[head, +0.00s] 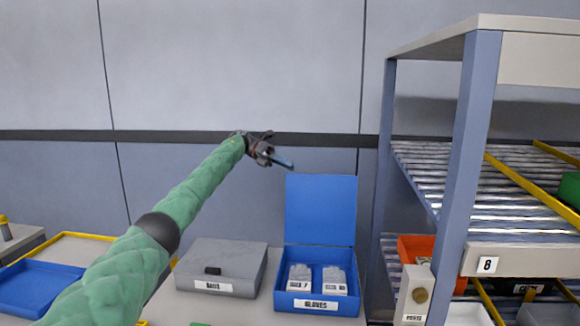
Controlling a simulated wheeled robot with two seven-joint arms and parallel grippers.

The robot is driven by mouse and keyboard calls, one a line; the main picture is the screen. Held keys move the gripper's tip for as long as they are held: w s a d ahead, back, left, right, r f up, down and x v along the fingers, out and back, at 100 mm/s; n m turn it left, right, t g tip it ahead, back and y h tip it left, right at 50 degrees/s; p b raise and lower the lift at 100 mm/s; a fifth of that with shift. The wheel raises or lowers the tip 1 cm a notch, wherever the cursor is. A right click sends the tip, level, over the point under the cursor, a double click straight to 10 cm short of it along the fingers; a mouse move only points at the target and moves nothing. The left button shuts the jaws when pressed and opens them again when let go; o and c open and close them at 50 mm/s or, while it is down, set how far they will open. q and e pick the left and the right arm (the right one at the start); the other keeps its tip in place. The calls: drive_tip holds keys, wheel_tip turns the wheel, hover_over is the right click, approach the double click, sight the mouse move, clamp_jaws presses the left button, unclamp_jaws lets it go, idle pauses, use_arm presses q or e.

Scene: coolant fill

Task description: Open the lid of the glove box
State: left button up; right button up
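The blue glove box (317,307), labelled "GLOVES", stands on a light counter (178,304). Its blue lid (321,209) is up, about vertical at the back of the box. Two packs of gloves (300,276) lie inside. My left gripper (284,162) is in the air above and to the left of the lid's upper left corner, apart from the lid in the picture. I see it nearly edge-on, so I cannot tell whether its fingers are open or shut. My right gripper is not in view.
A grey lidded box (222,270) with a dark catch stands shut to the left of the glove box. A roller rack (470,150) with a post stands close on the right, holding an orange bin (416,247). A blue tray (36,285) lies far left.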

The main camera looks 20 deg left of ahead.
use_arm(q)
drive_tip(key=shift+p+v, duration=0.45)
drive_tip(key=shift+v, duration=1.55)
drive_tip(key=shift+f, duration=0.1)
